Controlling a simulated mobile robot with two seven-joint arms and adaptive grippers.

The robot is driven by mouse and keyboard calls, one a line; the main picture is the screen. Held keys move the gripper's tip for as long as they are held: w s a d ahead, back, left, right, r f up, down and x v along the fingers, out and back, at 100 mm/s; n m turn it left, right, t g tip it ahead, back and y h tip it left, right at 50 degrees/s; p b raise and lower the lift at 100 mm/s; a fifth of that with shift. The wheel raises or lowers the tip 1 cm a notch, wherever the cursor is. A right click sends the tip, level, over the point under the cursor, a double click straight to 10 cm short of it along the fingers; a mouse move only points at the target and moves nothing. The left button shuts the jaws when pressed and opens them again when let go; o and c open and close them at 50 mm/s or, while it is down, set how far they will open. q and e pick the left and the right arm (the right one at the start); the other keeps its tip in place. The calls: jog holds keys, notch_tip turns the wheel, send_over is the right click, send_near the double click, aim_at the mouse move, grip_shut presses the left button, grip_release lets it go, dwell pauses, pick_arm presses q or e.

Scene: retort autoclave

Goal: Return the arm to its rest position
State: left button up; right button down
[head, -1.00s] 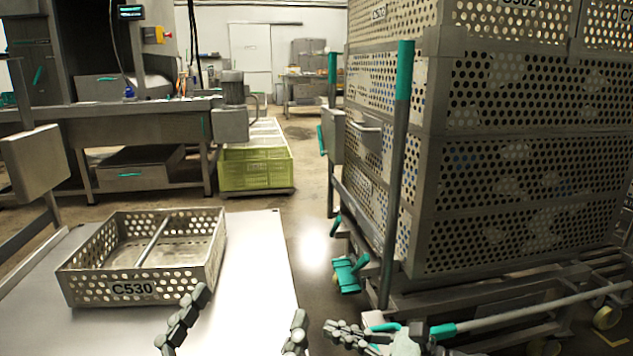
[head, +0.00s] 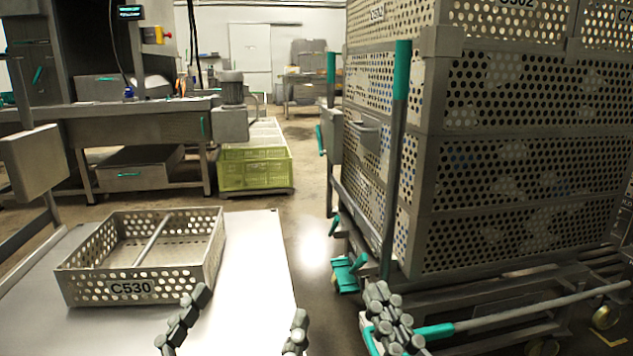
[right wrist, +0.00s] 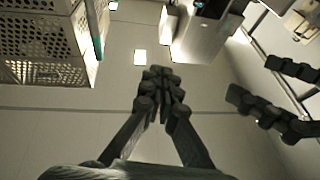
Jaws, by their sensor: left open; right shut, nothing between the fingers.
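My right gripper (head: 384,292) shows at the bottom, right of centre in the head view, pointing up in front of the lower cart frame. In the right wrist view its fingers (right wrist: 160,74) are shut together with nothing between them. My left gripper (head: 250,304) is at the bottom left of centre in the head view, its two fingers spread wide and empty over the table's front. Its dark fingers also show at the right of the right wrist view (right wrist: 262,86). Most of both arms is out of view in the head view.
A perforated metal basket (head: 130,290) labelled C530 sits on the pale table (head: 250,260), left of my left gripper. A tall cart of stacked perforated crates (head: 520,200) with teal-gripped handles (head: 402,70) fills the right.

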pick_arm(q)
jog(key=w+a+f+g+y+p, duration=0.1)
jog(key=a+f+g+y+p, duration=0.3)
jog(key=f, duration=0.7)
jog(key=w+a+f+g+y+p, duration=0.1)
jog(key=a+f+g+p, duration=0.3)
jog(key=f, duration=0.7)
pick_arm(e)
jog(key=w+d+f+m+g+h, duration=0.1)
jog(key=d+f+g+h, duration=0.3)
jog(key=f, duration=0.7)
jog(key=w+d+f+g+h, duration=0.1)
jog(key=d+f+g, duration=0.35)
jog(key=f, duration=0.65)
pick_arm(q)
jog(key=s+a+f+n+g+y+p, duration=0.1)
jog(key=s+a+f+g+y+p, duration=0.2)
jog(key=s+a+f+g, duration=0.7)
notch_tip(320, 180, down, 3)
jog(key=shift+s+a+f+n+y+p, duration=0.1)
jog(key=shift+s+a+n+y+p, duration=0.35)
jog(key=shift+s, duration=0.7)
pick_arm(e)
jog(key=s+d+f+m+g+h, duration=0.1)
jog(key=s+d+f+g+h, duration=0.3)
jog(key=s+d+f+g, duration=0.5)
jog(key=s+d+f, duration=0.2)
jog(key=s+f, duration=0.1)
jog(key=f, duration=0.1)
jog(key=shift+s, duration=0.2)
